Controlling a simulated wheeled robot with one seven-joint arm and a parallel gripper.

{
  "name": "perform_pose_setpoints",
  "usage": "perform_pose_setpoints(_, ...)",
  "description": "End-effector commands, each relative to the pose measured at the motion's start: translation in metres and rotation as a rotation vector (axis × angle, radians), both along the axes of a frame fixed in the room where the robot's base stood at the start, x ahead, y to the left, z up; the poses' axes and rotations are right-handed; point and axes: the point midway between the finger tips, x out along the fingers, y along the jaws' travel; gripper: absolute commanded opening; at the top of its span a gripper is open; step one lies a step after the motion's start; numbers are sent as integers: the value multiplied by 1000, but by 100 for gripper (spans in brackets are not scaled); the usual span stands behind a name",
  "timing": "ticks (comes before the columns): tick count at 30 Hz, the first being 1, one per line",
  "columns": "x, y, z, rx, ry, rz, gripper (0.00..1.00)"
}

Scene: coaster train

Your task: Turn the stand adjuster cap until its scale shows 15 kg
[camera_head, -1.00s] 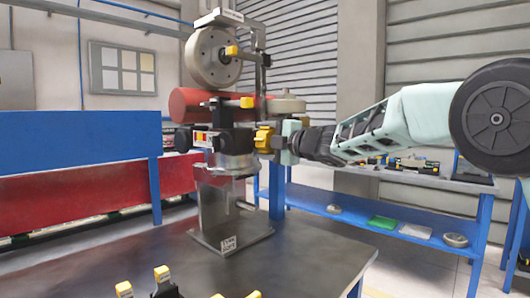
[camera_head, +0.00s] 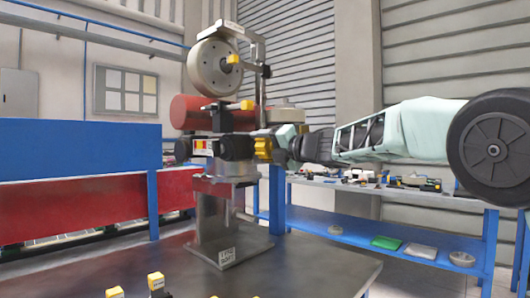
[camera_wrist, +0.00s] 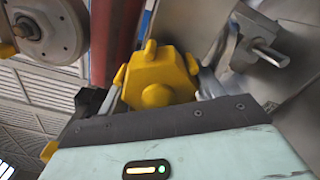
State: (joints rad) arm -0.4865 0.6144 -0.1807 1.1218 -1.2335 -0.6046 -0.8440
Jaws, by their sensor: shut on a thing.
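The yellow lobed cap (camera_head: 264,148) is on the right side of the dark adjuster block (camera_head: 236,147) on the metal stand. My gripper (camera_head: 274,145) reaches it from the right. In the wrist view the cap (camera_wrist: 157,80) sits between the two fingers of my gripper (camera_wrist: 163,86), which is shut on it. A small red and yellow label (camera_head: 201,146) shows on the block's left part. I cannot read any scale value. The fingers partly hide the cap's sides.
A red cylinder (camera_head: 192,112) and a grey disc wheel (camera_head: 213,67) are above the block. The stand's foot (camera_head: 220,250) rests on a dark table (camera_head: 310,272). Small yellow-topped parts (camera_head: 156,281) are at the front. A blue shelf unit (camera_head: 335,221) stands behind on the right.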

Motion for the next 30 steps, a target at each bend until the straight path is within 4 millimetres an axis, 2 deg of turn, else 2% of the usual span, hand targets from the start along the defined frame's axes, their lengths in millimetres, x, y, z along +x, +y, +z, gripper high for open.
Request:
perform_pose_setpoints(14,0,1,-3,-10,-6,1,44)
perform_pose_setpoints(15,0,1,-3,-10,-6,1,78)
perform_pose_setpoints(16,0,1,-3,-9,-7,1,86)
perform_pose_setpoints(17,0,1,-3,-9,-7,1,88)
perform_pose_setpoints(26,-1,-1,-1,-8,-8,0,88)
perform_pose_setpoints(30,-8,-11,-2,-8,-8,-1,88)
